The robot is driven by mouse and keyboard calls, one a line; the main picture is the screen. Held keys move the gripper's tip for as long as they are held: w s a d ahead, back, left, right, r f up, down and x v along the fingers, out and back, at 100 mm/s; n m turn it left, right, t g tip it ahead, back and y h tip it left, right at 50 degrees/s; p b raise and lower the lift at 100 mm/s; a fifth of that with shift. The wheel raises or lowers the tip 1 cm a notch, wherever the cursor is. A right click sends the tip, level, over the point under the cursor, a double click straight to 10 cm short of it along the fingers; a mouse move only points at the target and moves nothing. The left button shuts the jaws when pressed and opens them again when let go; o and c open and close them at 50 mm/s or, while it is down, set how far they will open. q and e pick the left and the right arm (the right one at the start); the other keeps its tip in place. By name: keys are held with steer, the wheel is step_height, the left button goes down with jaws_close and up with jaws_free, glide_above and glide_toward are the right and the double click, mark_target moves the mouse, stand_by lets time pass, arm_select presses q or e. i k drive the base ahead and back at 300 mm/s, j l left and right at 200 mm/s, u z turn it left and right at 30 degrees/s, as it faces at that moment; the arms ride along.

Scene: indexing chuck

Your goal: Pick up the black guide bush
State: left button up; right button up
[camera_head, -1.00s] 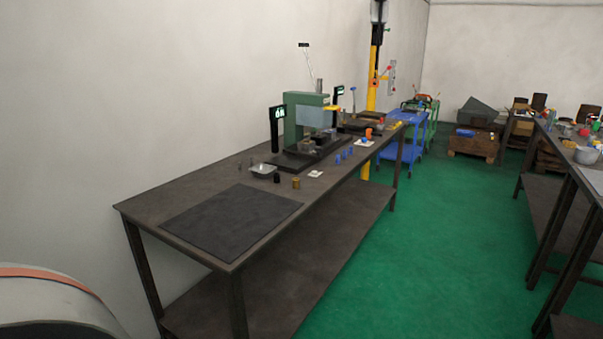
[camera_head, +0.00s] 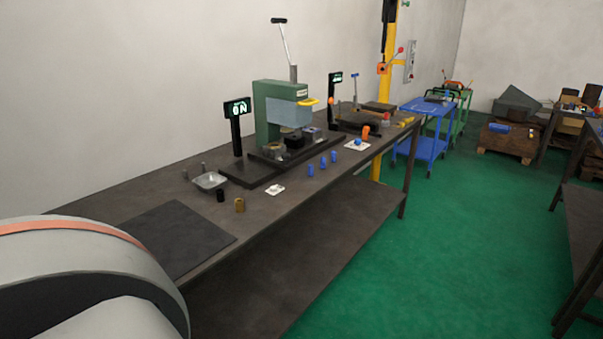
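The black guide bush (camera_head: 221,195) is a small dark cylinder standing upright on the dark workbench (camera_head: 290,213). It stands just in front of a small metal tray (camera_head: 209,181) and to the left of a brass-coloured bush (camera_head: 240,205). Nothing touches it that I can see. Neither gripper shows in the head view. Only a large pale rounded part of mine with an orange band fills the lower left corner, well short of the bush.
A black mat (camera_head: 165,238) lies on the near end of the bench. A green press (camera_head: 280,112) and a display post (camera_head: 237,125) stand behind the bush.

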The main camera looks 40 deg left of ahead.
mark_target(220, 193)
steer(key=i+l+u, duration=0.1)
steer(key=i+u, duration=0.35)
steer(key=i+l+u, duration=0.45)
steer(key=i, duration=0.15)
steer(key=i+l+u, duration=0.1)
steer(key=u, duration=0.25)
steer(key=i+l+u, duration=0.2)
steer(key=u, duration=0.2)
steer(key=i+l+u, duration=0.15)
steer(key=u, duration=0.2)
